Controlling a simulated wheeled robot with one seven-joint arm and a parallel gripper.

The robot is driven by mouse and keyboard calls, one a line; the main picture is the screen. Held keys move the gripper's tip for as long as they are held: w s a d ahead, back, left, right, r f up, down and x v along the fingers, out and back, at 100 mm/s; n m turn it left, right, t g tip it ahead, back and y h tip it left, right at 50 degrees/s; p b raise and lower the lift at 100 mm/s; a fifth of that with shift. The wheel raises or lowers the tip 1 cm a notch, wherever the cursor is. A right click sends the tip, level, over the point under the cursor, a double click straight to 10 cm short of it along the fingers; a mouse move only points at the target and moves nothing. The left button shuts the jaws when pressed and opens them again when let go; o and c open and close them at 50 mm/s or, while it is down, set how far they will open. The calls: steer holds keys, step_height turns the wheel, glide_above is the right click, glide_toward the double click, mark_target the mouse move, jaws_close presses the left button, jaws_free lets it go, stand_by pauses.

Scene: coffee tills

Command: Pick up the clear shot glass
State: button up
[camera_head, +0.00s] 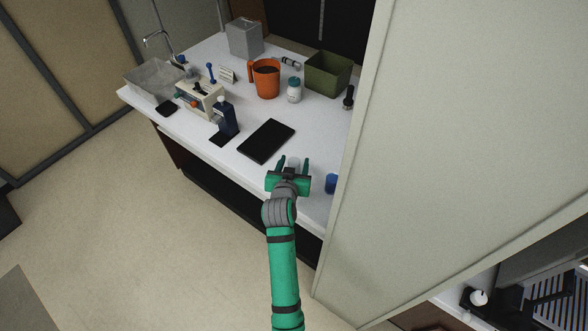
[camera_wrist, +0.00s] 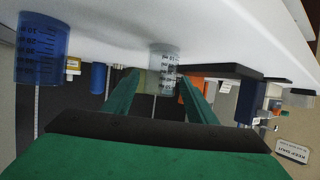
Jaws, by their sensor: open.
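The clear shot glass (camera_wrist: 162,68) stands on the white counter in the wrist view, with dark measuring marks on its side. It lies between the tips of my open gripper (camera_wrist: 156,95), slightly beyond or level with them; I cannot tell whether either finger touches it. In the head view my gripper (camera_head: 293,165) reaches over the counter's front edge, fingers apart, and the glass (camera_head: 293,162) shows faintly between them. A blue measuring glass (camera_wrist: 42,50) stands to the left in the wrist view, and to the right of my gripper in the head view (camera_head: 331,184).
A black flat tablet (camera_head: 266,140) lies just behind my gripper. A dark bottle (camera_head: 226,118), an orange pitcher (camera_head: 266,78), a white jar (camera_head: 294,90) and a green bin (camera_head: 329,73) stand farther back. A tall pale panel (camera_head: 440,130) bounds the counter's right side.

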steer(key=shift+c, duration=0.7)
steer(key=c, duration=1)
